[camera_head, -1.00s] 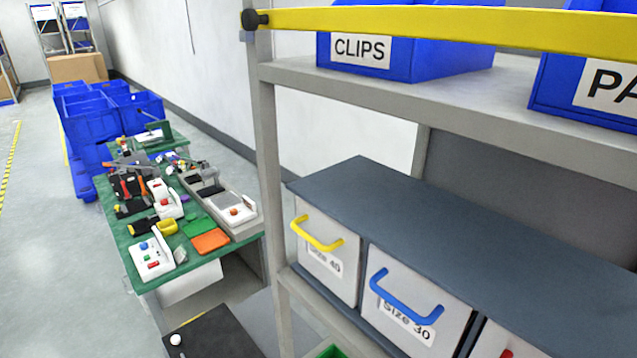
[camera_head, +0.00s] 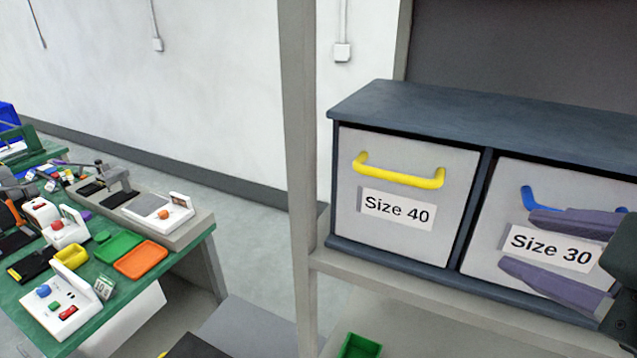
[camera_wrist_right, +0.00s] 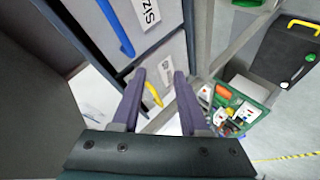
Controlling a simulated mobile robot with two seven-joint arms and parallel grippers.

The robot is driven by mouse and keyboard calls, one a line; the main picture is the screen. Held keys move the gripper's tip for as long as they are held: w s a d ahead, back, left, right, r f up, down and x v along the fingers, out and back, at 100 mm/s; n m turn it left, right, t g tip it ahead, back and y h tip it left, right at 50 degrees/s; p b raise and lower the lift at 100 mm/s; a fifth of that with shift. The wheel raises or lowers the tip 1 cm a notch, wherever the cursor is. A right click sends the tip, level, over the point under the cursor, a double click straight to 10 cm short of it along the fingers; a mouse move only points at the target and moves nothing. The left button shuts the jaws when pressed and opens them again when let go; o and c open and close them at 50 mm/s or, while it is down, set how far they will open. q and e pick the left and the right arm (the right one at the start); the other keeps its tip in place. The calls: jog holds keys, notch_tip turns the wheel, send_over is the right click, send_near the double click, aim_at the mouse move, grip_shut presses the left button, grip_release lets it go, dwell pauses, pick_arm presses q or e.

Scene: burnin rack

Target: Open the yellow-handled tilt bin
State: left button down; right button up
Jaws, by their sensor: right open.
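The yellow-handled tilt bin (camera_head: 395,222) is at the left end of a dark shelf unit in the head view. Its grey front is upright and looks closed, with a "Size 40" label under the yellow handle (camera_head: 405,178). My right gripper (camera_head: 519,238) comes in from the right edge, open and empty, in front of the neighbouring "Size 30" bin. It is to the right of the yellow handle and apart from it. In the right wrist view, the yellow handle (camera_wrist_right: 152,94) shows between the two purple fingers (camera_wrist_right: 160,76), beyond them. My left gripper is not in view.
The "Size 30" bin (camera_head: 508,240) has a blue handle (camera_head: 540,200), partly hidden by my right gripper. A grey rack post (camera_head: 298,150) stands just left of the bins. A green workbench (camera_head: 120,286) with several items is at the left. A green container (camera_head: 360,346) sits below.

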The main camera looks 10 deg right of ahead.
jog(key=w+a+f+n+t+y+b, duration=0.1)
jog(key=w+a+f+n+t+b, duration=0.2)
jog(key=b, duration=0.4)
jog(key=n+t+y+b, duration=0.4)
jog(key=n+b, duration=0.4)
jog(key=n, duration=0.1)
send_near(391, 180)
jog(key=w, duration=0.1)
jog(key=b+x, duration=0.2)
jog(key=x, duration=0.1)
jog(key=shift+a, duration=0.1)
jog(key=p+x, duration=0.1)
jog(key=x, duration=0.4)
jog(key=shift+w+r, duration=0.15)
jog(key=shift+r, duration=0.05)
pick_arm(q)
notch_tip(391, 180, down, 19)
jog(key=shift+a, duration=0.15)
pick_arm(e)
jog(key=shift+w+a, duration=0.15)
jog(key=shift+w, duration=0.45)
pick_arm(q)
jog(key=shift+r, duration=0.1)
pick_arm(e)
jog(key=shift+c, duration=0.3)
grip_shut()
